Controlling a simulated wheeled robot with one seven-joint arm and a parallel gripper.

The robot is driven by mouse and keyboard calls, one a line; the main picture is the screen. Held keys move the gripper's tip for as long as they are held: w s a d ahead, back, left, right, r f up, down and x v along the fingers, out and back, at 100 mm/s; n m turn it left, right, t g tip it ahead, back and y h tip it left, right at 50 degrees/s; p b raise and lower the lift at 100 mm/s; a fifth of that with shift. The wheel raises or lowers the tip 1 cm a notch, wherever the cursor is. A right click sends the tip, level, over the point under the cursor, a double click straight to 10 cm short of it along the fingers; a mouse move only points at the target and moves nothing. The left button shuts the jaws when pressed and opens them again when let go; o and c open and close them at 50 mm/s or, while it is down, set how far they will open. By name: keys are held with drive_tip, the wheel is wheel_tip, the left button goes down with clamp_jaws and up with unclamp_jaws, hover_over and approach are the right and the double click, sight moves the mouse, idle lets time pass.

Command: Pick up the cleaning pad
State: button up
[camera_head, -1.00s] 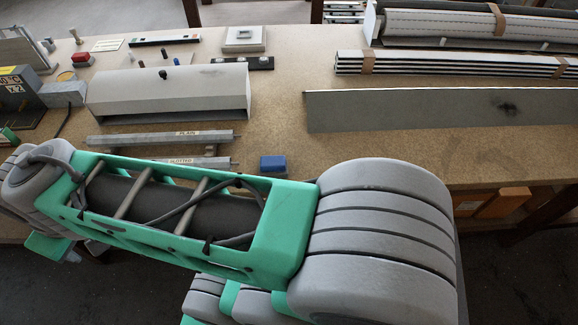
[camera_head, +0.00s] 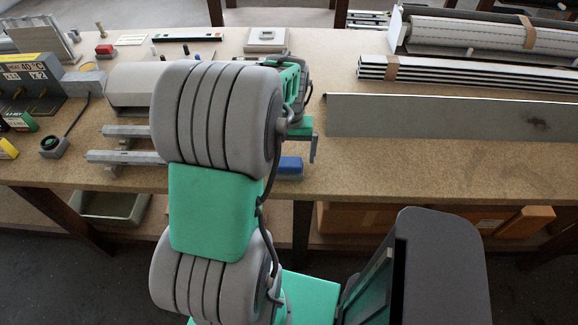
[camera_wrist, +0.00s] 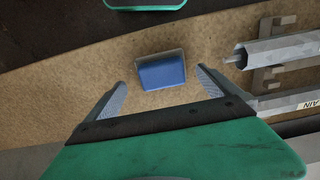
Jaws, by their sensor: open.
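The cleaning pad appears to be the small blue block (camera_head: 290,168), lying on the tan worktop close to its front edge. My arm hides part of it in the head view. In the wrist view the pad (camera_wrist: 163,73) shows whole, with a paler strip along one side. My gripper (camera_wrist: 160,80) is open and empty, its two grey fingers spread to either side of the pad in the picture. The pad lies beyond the fingertips, and neither finger appears to touch it. In the head view my gripper (camera_head: 312,150) hangs above the bench just behind the pad.
Grey profile bars (camera_head: 125,157) lie left of the pad. A long flat grey slat (camera_head: 440,117) lies to the right, with bundled slats (camera_head: 460,73) behind it. Bare worktop (camera_head: 400,160) lies between the slat and the front edge. A cardboard box (camera_head: 370,218) sits below.

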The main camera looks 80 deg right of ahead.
sight(289, 161)
wheel_tip(289, 161, down, 4)
drive_tip(key=shift+w+d+f+p, duration=0.15)
drive_tip(key=shift+p, duration=0.3)
drive_tip(key=shift+c, duration=0.2)
drive_tip(key=c, duration=1.3)
drive_tip(key=shift+r, duration=0.45)
drive_tip(key=r, duration=0.2)
drive_tip(key=shift+w+r+b, duration=0.2)
drive_tip(key=shift+r+b, duration=0.2)
drive_tip(key=w+r, duration=0.1)
drive_tip(key=w+a+r, duration=0.1)
drive_tip(key=a+r+b, duration=0.1)
drive_tip(key=r, duration=0.1)
drive_tip(key=shift+w+a, duration=0.25)
drive_tip(key=shift+w, duration=0.15)
drive_tip(key=w+a+r, duration=0.1)
drive_tip(key=w+a, duration=0.1)
drive_tip(key=w+a+r+b, duration=0.1)
drive_tip(key=w+a+r, duration=0.1)
drive_tip(key=w, duration=0.1)
drive_tip(key=w+a+r+b, duration=0.1)
drive_tip(key=w+a+r, duration=0.1)
drive_tip(key=shift+w+a+r, duration=0.2)
drive_tip(key=shift+w+a, duration=0.05)
drive_tip(key=shift+a, duration=0.1)
